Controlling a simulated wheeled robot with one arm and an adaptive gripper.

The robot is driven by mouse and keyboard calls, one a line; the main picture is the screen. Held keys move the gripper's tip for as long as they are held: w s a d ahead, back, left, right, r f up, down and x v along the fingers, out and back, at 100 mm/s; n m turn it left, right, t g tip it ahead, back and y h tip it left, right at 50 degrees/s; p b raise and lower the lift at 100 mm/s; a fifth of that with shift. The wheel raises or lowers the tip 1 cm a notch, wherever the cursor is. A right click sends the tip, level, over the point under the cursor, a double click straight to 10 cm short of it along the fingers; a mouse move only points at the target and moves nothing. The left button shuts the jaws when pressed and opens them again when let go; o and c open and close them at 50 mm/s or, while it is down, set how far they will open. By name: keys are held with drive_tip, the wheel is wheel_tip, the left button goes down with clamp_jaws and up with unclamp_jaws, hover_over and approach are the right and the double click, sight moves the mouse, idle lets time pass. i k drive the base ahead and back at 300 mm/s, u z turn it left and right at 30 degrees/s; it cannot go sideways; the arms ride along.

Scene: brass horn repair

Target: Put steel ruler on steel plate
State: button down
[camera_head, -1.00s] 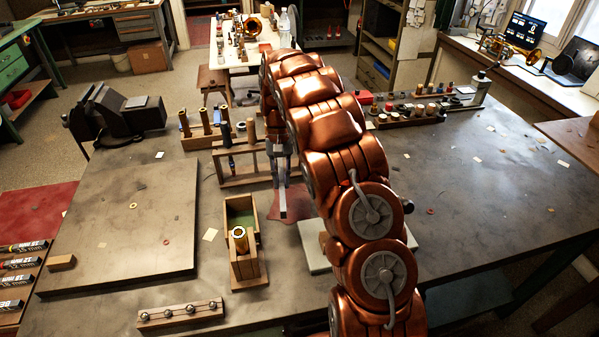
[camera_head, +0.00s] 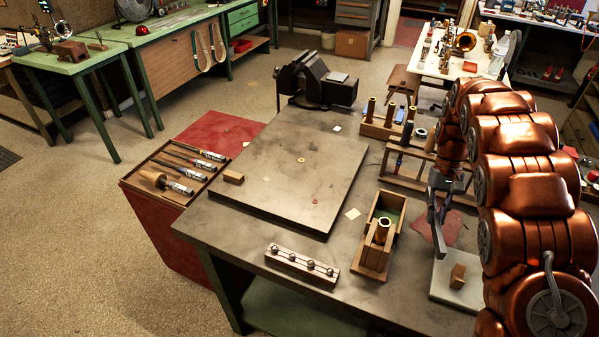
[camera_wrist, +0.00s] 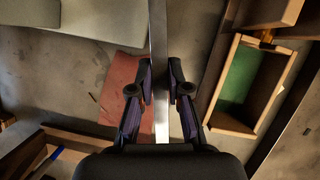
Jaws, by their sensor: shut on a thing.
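My gripper (camera_head: 438,202) is shut on the steel ruler (camera_head: 438,238), a narrow silver strip pointing down toward the viewer in the head view. In the wrist view the ruler (camera_wrist: 159,50) runs lengthwise between the two fingers of my gripper (camera_wrist: 161,88). It is above the bench near a dark red cloth (camera_head: 452,232). The steel plate (camera_head: 265,185) is a large flat dark slab on the left part of the bench, to the left of my gripper. A few small rings and scraps lie on it. The ruler is apart from the plate.
An open wooden box with green lining (camera_head: 365,262) stands between my gripper and the plate. A wooden rack (camera_head: 405,180) is behind. A pale slab with a wooden block (camera_head: 457,276) lies in front. A vise (camera_head: 318,82) is behind the plate; a small block (camera_head: 233,177) sits at its left edge.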

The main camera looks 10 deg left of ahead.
sight(277, 189)
drive_tip(key=u, duration=0.05)
drive_tip(key=k, duration=1.15)
drive_tip(key=u, duration=1.35)
drive_tip(key=i, duration=1.65)
